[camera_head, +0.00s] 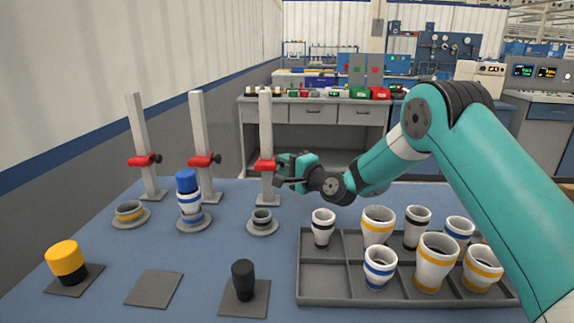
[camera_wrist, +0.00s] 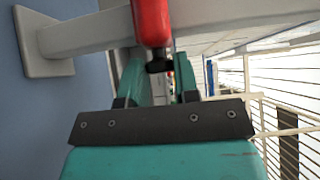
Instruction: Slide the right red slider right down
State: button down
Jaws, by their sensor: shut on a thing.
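The right red slider (camera_head: 264,165) sits partway up the right grey post (camera_head: 265,125), at about the height of the other two red sliders. My gripper (camera_head: 280,172) is at its right side, level with it. In the wrist view the red slider (camera_wrist: 151,22) shows at the top, with its black knob (camera_wrist: 158,66) between my fingers (camera_wrist: 158,80). My gripper is shut on the slider's knob. The exact finger contact is partly hidden.
The left (camera_head: 144,160) and middle (camera_head: 204,160) red sliders are on their own posts. A grey tray (camera_head: 320,292) of striped cups lies below my arm. Yellow (camera_head: 66,257) and black (camera_head: 243,278) pieces stand in front.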

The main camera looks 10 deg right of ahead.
jog(key=shift+s+f, duration=0.1)
jog(key=shift+f, duration=0.4)
jog(key=c, duration=0.9)
grip_release()
jog(key=shift+o, duration=0.2)
jog(key=shift+r, duration=0.2)
jog(key=shift+r, duration=0.1)
